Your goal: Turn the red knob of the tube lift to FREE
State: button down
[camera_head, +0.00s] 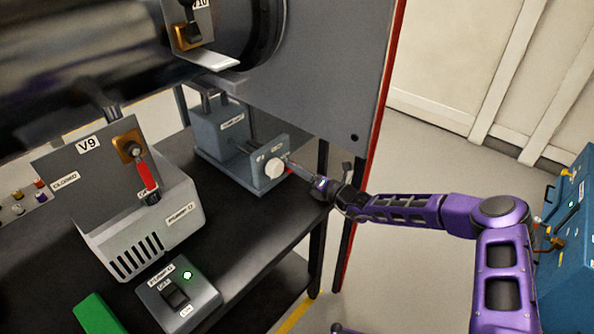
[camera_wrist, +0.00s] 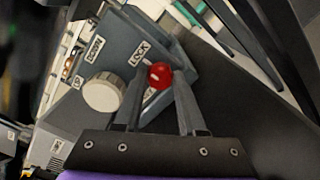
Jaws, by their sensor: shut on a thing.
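The tube lift is a blue-grey unit (camera_head: 222,132) on the black bench, with a face plate and a large white ribbed knob (camera_head: 275,168). In the wrist view the white knob (camera_wrist: 104,92) sits left of the small red knob (camera_wrist: 159,76), which has a pale mark on it. A label that seems to read LOCK (camera_wrist: 140,53) is just above the red knob. My gripper (camera_wrist: 157,80) is shut on the red knob, one finger on each side. In the head view my gripper (camera_head: 291,163) reaches the plate from the right and mostly hides the red knob.
A V9 valve box (camera_head: 90,165) with a red handle stands left on the bench. A pump switch box (camera_head: 178,295) with a lit green light is in front, beside a green block (camera_head: 98,314). A grey panel (camera_head: 320,70) rises behind the lift.

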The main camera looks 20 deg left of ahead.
jog(key=shift+n, duration=0.3)
jog(key=n+p, duration=0.1)
jog(key=n, duration=0.2)
jog(key=shift+r+p, duration=0.15)
jog(key=shift+p, duration=0.15)
jog(key=n+p, duration=0.2)
jog(key=n, duration=0.3)
jog(key=n+p, duration=0.1)
jog(key=n, duration=0.3)
jog(key=shift+s+n, duration=0.1)
jog(key=shift+n, duration=0.3)
jog(key=n+p, duration=0.1)
jog(key=n, duration=0.3)
jog(key=shift+n+p, duration=0.3)
jog(key=c, duration=0.5)
grip_release()
